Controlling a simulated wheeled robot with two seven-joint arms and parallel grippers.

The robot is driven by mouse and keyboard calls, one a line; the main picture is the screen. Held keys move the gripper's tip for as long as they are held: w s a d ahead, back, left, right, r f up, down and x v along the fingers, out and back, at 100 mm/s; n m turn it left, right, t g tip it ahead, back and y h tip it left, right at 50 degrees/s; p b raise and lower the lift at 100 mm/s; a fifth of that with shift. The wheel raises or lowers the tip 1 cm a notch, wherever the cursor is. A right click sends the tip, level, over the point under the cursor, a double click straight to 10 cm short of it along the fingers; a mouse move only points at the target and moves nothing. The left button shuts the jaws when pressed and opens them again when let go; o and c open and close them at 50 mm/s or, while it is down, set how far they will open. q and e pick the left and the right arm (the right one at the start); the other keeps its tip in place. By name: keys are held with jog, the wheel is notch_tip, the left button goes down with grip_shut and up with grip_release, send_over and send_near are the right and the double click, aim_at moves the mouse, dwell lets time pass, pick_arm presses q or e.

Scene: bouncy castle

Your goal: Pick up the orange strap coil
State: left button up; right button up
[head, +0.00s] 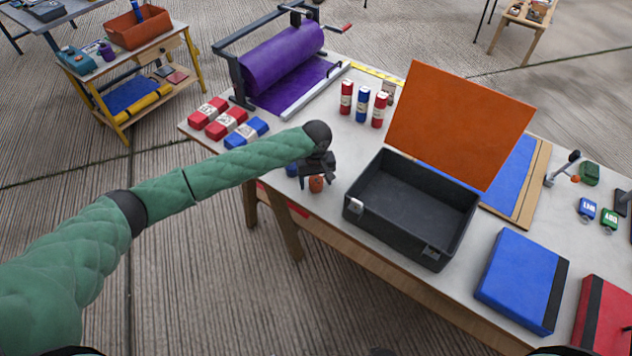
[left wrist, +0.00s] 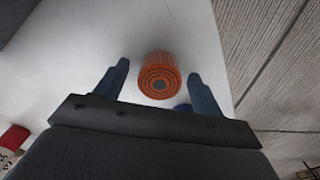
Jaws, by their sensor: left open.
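The orange strap coil (head: 316,184) is a small orange roll on the white table top, near its front edge. In the left wrist view the coil (left wrist: 158,76) shows its ringed round end and lies between my two fingers, a little beyond their tips. My left gripper (head: 318,168) is just above and beside it in the head view. In the left wrist view the left gripper (left wrist: 155,82) is open, with clear gaps on both sides of the coil. My right gripper is not in view.
A blue object (head: 291,170) sits close to the coil, partly hidden by my gripper. An open black case (head: 400,234) with an orange lid stands to the right. Red and blue packs (head: 246,132) lie behind to the left, near a purple roll (head: 275,62).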

pick_arm(q)
jog(key=c, duration=1.1)
